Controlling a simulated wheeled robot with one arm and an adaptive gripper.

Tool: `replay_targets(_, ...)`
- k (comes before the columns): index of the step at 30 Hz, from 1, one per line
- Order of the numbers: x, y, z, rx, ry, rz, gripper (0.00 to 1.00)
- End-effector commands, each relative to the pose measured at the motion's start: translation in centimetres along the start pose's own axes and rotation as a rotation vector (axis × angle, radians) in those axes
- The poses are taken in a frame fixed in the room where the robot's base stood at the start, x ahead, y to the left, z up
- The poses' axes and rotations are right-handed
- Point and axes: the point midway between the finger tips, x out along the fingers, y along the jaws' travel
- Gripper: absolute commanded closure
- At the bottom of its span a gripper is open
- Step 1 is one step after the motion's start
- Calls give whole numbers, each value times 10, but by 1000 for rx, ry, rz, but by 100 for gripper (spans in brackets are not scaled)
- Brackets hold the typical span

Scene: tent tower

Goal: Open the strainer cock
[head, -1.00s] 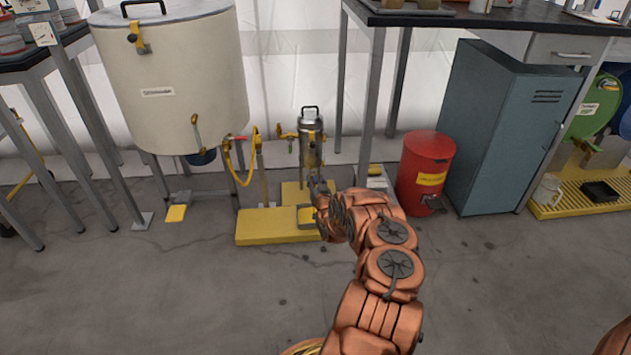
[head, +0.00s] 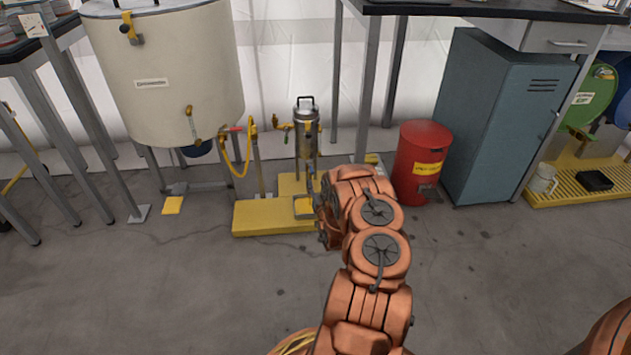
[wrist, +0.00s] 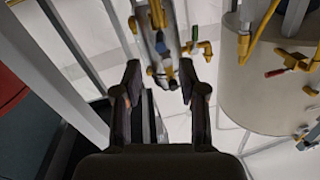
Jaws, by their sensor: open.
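The strainer is a silver upright cylinder (head: 306,135) with a black top handle, in the head view. Yellow fittings (head: 280,124) stick out from its left side near the top. My gripper (wrist: 163,98) is open and empty in the wrist view, its two dark fingers spread. In the head view it is low in front of the strainer, partly hidden by my arm. In the wrist view the strainer (wrist: 165,40) with yellow fittings (wrist: 202,49) and small blue parts lies beyond the fingertips, apart from them. I cannot tell which fitting is the cock.
A big cream tank (head: 165,75) with a yellow hose (head: 240,165) and red-handled valve stands left. A yellow platform (head: 270,220) is under the strainer. A table leg (head: 367,90), red bin (head: 420,165) and blue-grey cabinet (head: 500,120) stand right. The floor in front is open.

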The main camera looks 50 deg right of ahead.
Motion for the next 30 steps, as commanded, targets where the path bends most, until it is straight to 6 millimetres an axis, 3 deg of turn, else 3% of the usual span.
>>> replay_targets(9, -27, 0, -1, -1, 0, -1, 59)
replay_targets(21, -32, 0, 0, 0, -1, 0, 59)
replay_targets(26, -30, 0, -1, 31, -1, -7, 73)
replay_targets(30, -22, -3, -4, 187, -11, -42, 88)
